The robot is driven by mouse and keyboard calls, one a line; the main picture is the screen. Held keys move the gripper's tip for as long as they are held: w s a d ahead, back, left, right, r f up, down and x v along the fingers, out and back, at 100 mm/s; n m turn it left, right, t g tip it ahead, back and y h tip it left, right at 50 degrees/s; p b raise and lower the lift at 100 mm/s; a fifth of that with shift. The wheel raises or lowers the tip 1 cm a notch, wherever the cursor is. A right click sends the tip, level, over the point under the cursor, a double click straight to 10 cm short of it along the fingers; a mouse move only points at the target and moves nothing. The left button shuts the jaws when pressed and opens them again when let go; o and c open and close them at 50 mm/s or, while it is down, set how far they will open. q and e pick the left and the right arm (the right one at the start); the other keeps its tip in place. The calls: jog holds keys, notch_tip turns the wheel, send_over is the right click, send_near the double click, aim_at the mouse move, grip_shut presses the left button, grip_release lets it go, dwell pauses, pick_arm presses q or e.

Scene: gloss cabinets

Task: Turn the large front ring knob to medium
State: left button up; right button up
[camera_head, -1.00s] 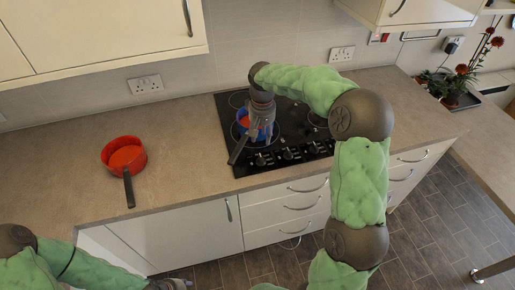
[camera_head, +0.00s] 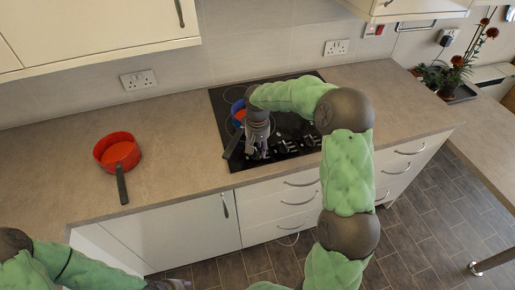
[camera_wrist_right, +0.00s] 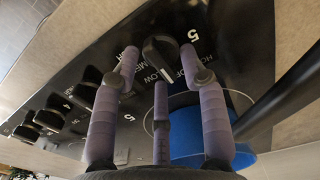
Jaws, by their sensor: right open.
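The black hob (camera_head: 215,98) has a row of black knobs along its front edge. In the right wrist view, the end knob (camera_wrist_right: 160,51) has printed labels around it, "LOW" and "OFF" among them. My right gripper (camera_wrist_right: 160,65) is open and empty, with its fingers spread around or just short of this knob; contact cannot be told. In the head view my right gripper (camera_head: 257,153) is over the left end of the knob row and hides that knob. My left gripper (camera_head: 170,285) is cut off at the bottom edge.
A blue pan (camera_head: 238,109) with a black handle stands on the hob, close beside my right gripper; it also shows in the right wrist view (camera_wrist_right: 185,142). Several other knobs (camera_wrist_right: 88,84) line the hob. A red pan (camera_head: 118,152) stands on the worktop at left.

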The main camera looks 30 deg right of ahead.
grip_shut()
jog(key=shift+m, duration=0.3)
jog(key=m, duration=0.2)
jog(key=shift+s+m+p, duration=0.1)
jog(key=shift+m+p, duration=0.2)
jog(key=shift+p, duration=0.05)
jog(key=m, duration=0.4)
jog(key=shift+s+d+m, duration=0.1)
jog(key=shift+m, duration=0.2)
jog(key=m, duration=0.4)
jog(key=shift+s, duration=0.15)
jog(key=shift+m, duration=2)
